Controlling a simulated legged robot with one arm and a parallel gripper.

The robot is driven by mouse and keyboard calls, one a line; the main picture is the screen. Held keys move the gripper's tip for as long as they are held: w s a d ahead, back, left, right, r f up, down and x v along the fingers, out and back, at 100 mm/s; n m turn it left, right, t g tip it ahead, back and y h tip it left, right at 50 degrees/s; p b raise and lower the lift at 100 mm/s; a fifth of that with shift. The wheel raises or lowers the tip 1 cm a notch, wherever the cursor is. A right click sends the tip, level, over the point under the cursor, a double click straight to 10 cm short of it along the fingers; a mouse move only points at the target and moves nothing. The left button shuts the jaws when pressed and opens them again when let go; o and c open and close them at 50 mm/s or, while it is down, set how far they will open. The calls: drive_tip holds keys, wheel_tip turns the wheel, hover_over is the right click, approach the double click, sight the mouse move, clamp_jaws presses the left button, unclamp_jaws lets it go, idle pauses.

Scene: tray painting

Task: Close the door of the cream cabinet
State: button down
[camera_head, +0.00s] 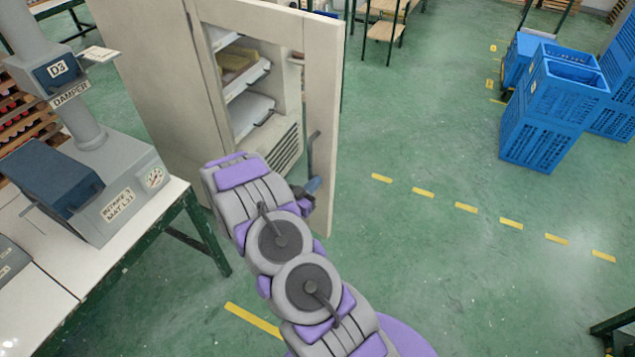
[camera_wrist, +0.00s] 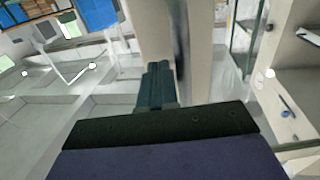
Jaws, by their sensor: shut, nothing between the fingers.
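The cream cabinet (camera_head: 160,90) stands open at the upper left in the head view, with shelves and a vented panel showing inside. An upright cream door panel (camera_head: 322,110) stands at the right of the opening, with a dark handle (camera_head: 312,152) on it. My gripper (camera_head: 313,186) is shut and empty, just below the handle and close to the panel. Whether it touches the panel is unclear. In the wrist view my gripper's fingers (camera_wrist: 157,85) are together, beside a cream upright edge (camera_wrist: 198,55). My arm hides the cabinet's lower front.
A white bench (camera_head: 45,290) with a grey and blue machine (camera_head: 105,180) stands at the left, close to the cabinet. Blue crates (camera_head: 550,105) are stacked at the upper right. Green floor (camera_head: 450,260) with yellow dashes is clear to the right of the panel.

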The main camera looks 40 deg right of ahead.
drive_tip(key=x, duration=0.2)
drive_tip(key=shift+d+f, duration=0.15)
drive_tip(key=shift+d, duration=0.25)
drive_tip(key=shift+a, duration=0.5)
